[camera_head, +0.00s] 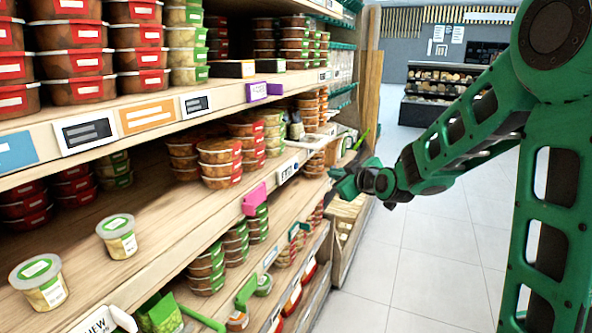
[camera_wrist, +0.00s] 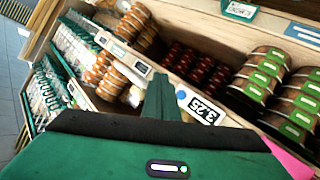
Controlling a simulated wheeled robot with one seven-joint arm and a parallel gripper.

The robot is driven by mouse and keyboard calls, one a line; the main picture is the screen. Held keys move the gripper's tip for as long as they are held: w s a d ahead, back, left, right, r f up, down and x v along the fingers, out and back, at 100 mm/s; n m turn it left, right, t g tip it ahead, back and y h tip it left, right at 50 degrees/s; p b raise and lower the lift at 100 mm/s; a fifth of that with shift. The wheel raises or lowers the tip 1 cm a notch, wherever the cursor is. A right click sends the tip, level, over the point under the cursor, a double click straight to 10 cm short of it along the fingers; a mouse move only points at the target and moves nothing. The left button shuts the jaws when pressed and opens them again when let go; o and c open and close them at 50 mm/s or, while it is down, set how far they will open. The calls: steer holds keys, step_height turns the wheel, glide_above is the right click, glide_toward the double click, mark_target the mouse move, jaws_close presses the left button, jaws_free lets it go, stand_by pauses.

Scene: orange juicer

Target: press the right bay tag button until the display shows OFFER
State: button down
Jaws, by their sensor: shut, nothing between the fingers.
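A white tag with dark characters (camera_head: 287,172) sits on the middle shelf's front edge in the head view; its text is too small to read surely there. In the wrist view, a white tag (camera_wrist: 204,108) appears upside down and seems to read 3.25. A round blue button (camera_wrist: 181,95) is at its left end in that picture. My gripper (camera_head: 342,182) is shut and empty, in front of the shelf edge to the right of the tag. Its green fingers (camera_wrist: 162,95) show just left of the blue button; contact cannot be told.
A pink tab (camera_head: 254,199) sticks out from the middle shelf edge, left of the tag. Another tag (camera_head: 100,322), apparently reading NEW, is on the lower shelf edge. Stacked tubs (camera_head: 220,162) fill the shelves. The tiled aisle floor (camera_head: 430,240) is clear.

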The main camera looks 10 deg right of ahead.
steer(key=w+a, duration=0.4)
steer(key=a, duration=0.2)
steer(key=shift+w+a, duration=0.3)
steer(key=shift+w, duration=0.05)
stand_by(1.6)
steer(key=shift+w+a, duration=0.1)
steer(key=shift+w+a+r, duration=0.1)
steer(key=shift+a, duration=0.15)
steer(key=shift+w+a, duration=0.25)
steer(key=shift+a, duration=0.1)
stand_by(1.3)
steer(key=shift+d, duration=0.1)
steer(key=shift+s+d, duration=0.5)
steer(key=shift+d, duration=0.1)
steer(key=shift+s+d, duration=0.75)
steer(key=shift+d, duration=0.25)
steer(key=shift+s+d, duration=0.75)
steer(key=shift+d, duration=0.25)
